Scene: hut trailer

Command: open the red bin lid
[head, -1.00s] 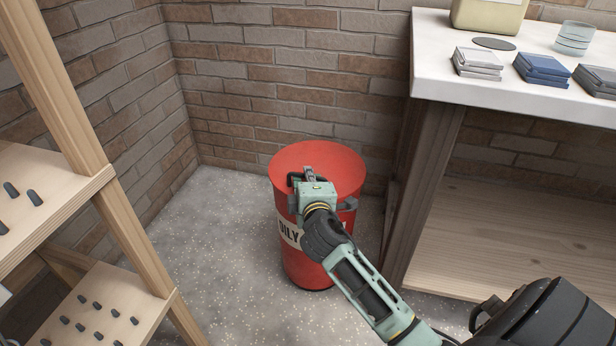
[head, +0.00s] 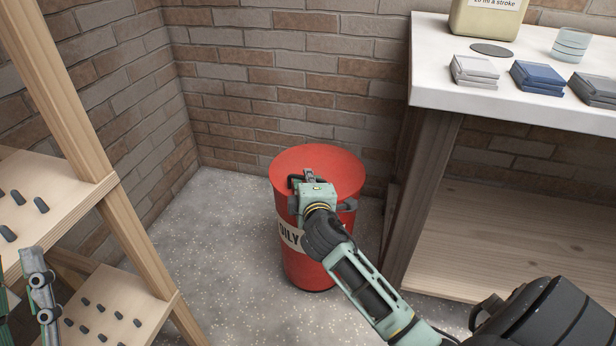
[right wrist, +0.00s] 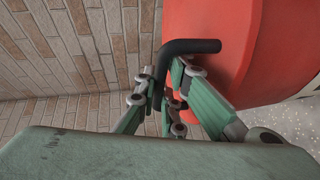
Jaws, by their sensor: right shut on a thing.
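The red bin (head: 300,250) stands upright on the floor in the corner, with a label reading "OILY" partly hidden by my right arm. Its red lid (head: 325,162) lies flat on top and looks closed. My right gripper (head: 309,176) is at the lid's near edge. In the right wrist view, my right gripper (right wrist: 168,88) is shut on the black handle (right wrist: 190,46), with the red bin behind it. My left gripper (head: 42,285) shows partly at the lower left edge, by the shelves; its jaw state is unclear.
A white-topped bench (head: 435,75) stands right of the bin, bearing folded cloths (head: 540,78), a yellowish container (head: 488,18) and a glass (head: 568,44). A wooden shelf rack (head: 110,175) stands at left. Brick walls close off the back. Speckled floor lies clear between rack and bin.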

